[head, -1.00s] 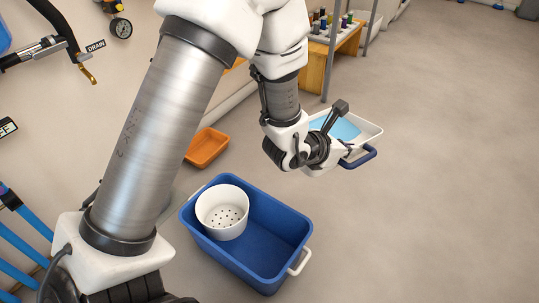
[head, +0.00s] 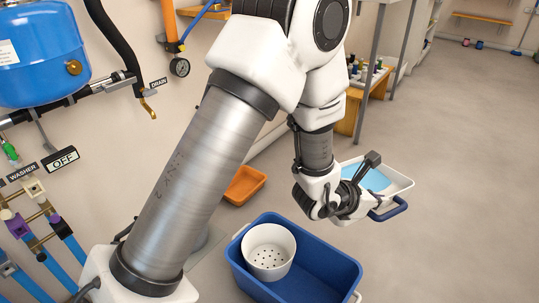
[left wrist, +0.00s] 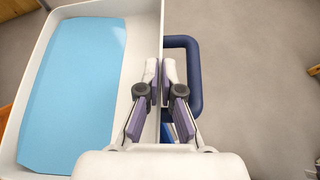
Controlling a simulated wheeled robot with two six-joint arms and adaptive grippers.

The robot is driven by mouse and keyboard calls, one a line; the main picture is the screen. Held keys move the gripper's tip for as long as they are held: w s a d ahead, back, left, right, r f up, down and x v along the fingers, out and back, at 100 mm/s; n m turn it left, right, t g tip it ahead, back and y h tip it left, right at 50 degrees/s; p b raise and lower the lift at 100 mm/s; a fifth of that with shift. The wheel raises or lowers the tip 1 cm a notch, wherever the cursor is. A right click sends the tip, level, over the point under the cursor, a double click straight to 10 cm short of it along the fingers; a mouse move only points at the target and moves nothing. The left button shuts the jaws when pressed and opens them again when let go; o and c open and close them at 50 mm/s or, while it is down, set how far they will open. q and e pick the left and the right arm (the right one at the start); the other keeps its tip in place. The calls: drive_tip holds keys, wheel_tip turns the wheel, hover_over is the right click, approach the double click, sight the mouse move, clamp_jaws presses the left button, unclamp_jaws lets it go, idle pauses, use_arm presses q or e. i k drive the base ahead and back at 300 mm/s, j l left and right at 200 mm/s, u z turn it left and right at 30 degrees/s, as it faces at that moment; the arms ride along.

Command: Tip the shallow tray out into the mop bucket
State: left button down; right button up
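The shallow tray (head: 404,184) is white, with a dark blue loop handle (head: 388,210) and light blue water in it. In the head view it is right of centre, held up over the floor. My left gripper (head: 366,186) is shut on the tray's wall beside the handle. In the left wrist view the fingers (left wrist: 161,85) pinch the wall from both sides, and the water (left wrist: 75,90) covers the left part of the tray's floor. The mop bucket (head: 330,265) is blue, with a white perforated basket (head: 268,251), below and left of the tray. My right gripper is out of view.
An orange bin (head: 245,185) stands on the floor behind the bucket. A wooden bench (head: 349,112) with small bottles and grey posts stands behind the tray. Pipes, a blue tank (head: 40,55) and a gauge (head: 180,67) line the left wall. Open floor lies at right.

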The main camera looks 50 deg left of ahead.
sight(272, 258)
drive_tip(key=k+j, duration=0.35)
drive_tip(key=j, duration=0.15)
drive_tip(key=k+j, duration=0.4)
